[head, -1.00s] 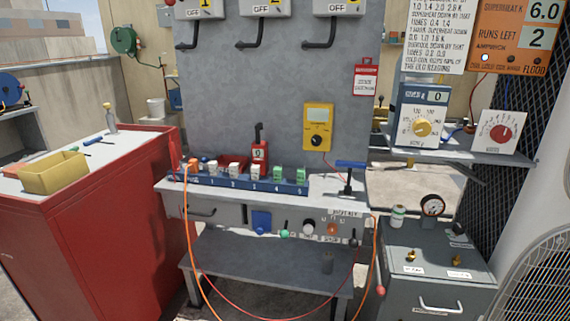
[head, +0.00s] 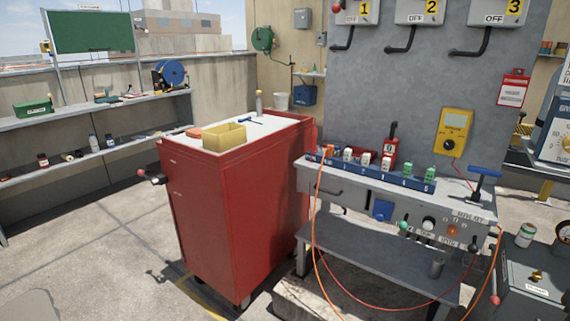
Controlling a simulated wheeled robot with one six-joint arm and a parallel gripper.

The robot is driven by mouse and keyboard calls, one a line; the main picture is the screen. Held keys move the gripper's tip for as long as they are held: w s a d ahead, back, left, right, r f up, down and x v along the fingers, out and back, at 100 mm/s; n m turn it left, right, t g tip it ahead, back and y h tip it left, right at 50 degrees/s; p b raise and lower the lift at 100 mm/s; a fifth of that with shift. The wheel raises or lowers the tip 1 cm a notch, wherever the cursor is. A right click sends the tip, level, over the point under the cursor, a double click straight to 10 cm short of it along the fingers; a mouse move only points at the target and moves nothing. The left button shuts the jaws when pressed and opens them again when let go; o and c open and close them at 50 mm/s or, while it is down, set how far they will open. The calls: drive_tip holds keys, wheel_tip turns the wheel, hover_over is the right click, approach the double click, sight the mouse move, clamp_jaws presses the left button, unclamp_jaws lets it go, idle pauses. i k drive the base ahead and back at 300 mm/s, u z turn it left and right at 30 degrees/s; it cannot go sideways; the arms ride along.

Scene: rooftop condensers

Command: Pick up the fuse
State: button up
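I cannot make out for sure which thing is the fuse. A blue rack (head: 400,183) on the grey workbench (head: 335,180) holds a row of small blocks: an orange one at the left end, several white blocks (head: 365,158) and green blocks (head: 430,173) at the right. Any of these could be a fuse, but they are too small to tell. An open yellow bin (head: 224,135) stands on the red cabinet (head: 235,210); its inside is hidden by its walls. My gripper is not in view.
A shelf unit (head: 100,115) with small jars and tools runs along the left wall. Open floor (head: 90,230) lies left of the cabinet. Orange and red cables hang in front of the workbench. A grey cabinet (head: 530,285) stands at the lower right.

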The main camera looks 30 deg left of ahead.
sight(366, 156)
drive_tip(key=u, duration=0.95)
drive_tip(key=k, duration=0.4)
drive_tip(key=u, duration=1.15)
drive_tip(key=i, duration=1.35)
drive_tip(key=z, duration=0.85)
drive_tip(key=i, duration=0.8)
drive_tip(key=z, duration=1.2)
drive_tip(key=i, duration=0.35)
drive_tip(key=z, duration=0.25)
